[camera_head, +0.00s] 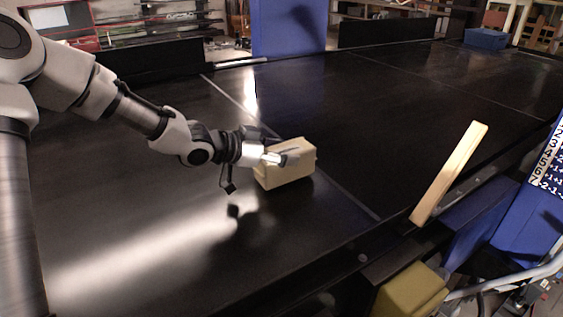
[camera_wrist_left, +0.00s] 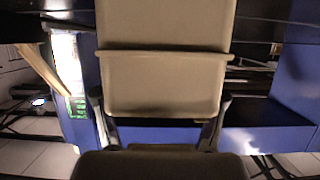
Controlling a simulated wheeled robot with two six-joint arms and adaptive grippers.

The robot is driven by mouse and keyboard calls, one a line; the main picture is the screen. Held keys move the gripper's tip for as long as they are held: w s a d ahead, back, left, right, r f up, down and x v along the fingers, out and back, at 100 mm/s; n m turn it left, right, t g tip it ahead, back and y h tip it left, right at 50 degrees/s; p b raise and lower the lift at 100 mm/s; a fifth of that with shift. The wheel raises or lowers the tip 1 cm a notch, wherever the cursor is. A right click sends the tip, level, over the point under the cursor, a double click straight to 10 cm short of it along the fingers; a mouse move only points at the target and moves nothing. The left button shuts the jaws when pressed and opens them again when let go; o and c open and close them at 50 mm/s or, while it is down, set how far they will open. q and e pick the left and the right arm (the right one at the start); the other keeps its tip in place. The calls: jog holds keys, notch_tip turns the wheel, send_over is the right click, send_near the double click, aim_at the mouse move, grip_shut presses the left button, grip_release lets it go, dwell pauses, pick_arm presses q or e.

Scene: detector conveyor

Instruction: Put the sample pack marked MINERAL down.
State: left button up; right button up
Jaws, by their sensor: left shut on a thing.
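A beige box-shaped pack (camera_head: 288,170) is in the fingers of my left gripper (camera_head: 280,157), over the black conveyor belt (camera_head: 185,190) near its middle. In the left wrist view the pack (camera_wrist_left: 165,80) fills the upper middle, between the two fingers of my left gripper (camera_wrist_left: 158,118). No MINERAL marking is readable on the faces that show. A dark shadow lies on the belt in front of the pack; I cannot tell whether its underside touches the belt. My right gripper is not in view.
A pale wooden bar (camera_head: 448,173) stands tilted at the belt's right edge. A yellowish block (camera_head: 410,292) is below that edge. A blue box (camera_head: 486,39) sits at the far end. A blue numbered panel (camera_head: 545,165) is at right. The belt around the pack is clear.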

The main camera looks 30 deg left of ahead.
pick_arm(q)
jog(key=shift+w+f, duration=0.2)
jog(key=shift+f, duration=0.25)
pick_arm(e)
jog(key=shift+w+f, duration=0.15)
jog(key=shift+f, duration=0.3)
pick_arm(q)
jog(key=o, duration=1.6)
jog(key=shift+s, duration=0.15)
